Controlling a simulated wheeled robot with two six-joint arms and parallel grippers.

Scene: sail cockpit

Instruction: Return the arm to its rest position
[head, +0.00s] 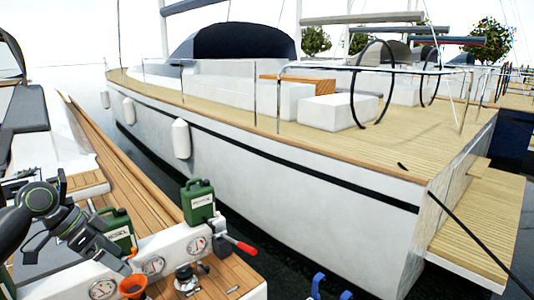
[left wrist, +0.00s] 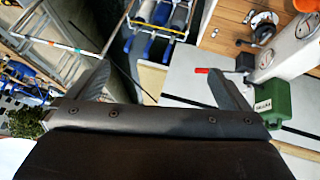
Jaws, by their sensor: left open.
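My left arm comes in at the lower left of the head view, in front of the cockpit console, and covers part of it. My left gripper (left wrist: 155,72) is open in the left wrist view. Its two dark fingers stand wide apart with nothing between them. It is held in the air, with dock and deck seen beyond the fingers. A red-handled lever (head: 240,245) sits at the right end of the console; it also shows behind the right finger in the wrist view (left wrist: 201,71). My right gripper is not in view.
A green canister (head: 198,202) stands on the console, another (head: 120,230) close beside my arm. An orange funnel (head: 132,286), gauges (head: 154,265) and a winch (head: 186,278) are nearby. A white yacht (head: 270,185) lies alongside, with water between.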

